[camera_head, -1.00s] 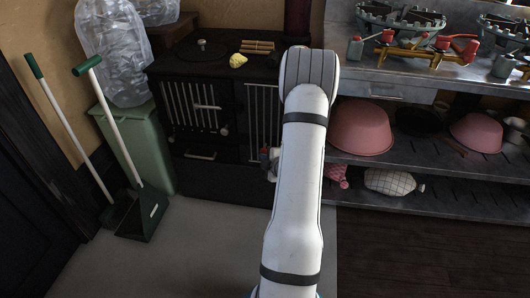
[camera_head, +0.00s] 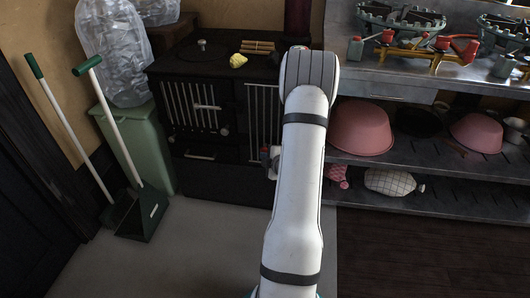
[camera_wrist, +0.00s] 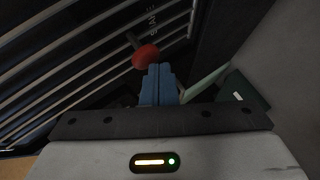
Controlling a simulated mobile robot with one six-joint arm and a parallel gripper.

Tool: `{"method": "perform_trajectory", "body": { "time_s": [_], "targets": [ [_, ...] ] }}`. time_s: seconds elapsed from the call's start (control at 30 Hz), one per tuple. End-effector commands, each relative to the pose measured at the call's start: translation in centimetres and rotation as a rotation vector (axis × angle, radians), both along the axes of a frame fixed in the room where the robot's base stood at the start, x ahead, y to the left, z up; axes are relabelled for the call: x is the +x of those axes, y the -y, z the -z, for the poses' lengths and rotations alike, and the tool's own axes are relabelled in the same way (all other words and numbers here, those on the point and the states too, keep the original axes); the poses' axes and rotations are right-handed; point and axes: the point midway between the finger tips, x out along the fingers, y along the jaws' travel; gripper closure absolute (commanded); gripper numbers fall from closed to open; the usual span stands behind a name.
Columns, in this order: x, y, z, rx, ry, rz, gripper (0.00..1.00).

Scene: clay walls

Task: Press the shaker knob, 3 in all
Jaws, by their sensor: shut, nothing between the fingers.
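The shaker knob (camera_wrist: 145,55) is a red rounded knob on a short dark stem, in the upper middle of the wrist view. It sits by the stove's metal bars, with pale lettering close by. My gripper (camera_wrist: 160,70) has blue fingers that are shut together and empty. The fingertips are right beside the knob's lower right edge in the wrist view; I cannot tell whether they touch it. In the head view, my white arm hides most of the gripper and the knob.
The dark stove (camera_head: 205,175) has a yellow lump (camera_head: 238,60) on top. A green bin (camera_head: 140,150), a broom and a dustpan (camera_head: 145,215) stand left of it. Metal shelves (camera_head: 440,185) with pink bowls (camera_head: 362,128) are at right. The floor in front is clear.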

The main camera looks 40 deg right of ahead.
Motion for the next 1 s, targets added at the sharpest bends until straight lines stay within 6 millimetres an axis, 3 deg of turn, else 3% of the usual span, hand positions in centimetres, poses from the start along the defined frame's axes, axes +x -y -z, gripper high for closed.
{"method": "perform_trajectory", "body": {
  "time_s": [1.0],
  "targets": [
    [0.68,0.99,-0.06,-0.001,0.002,0.003,1.00]
  ]
}}
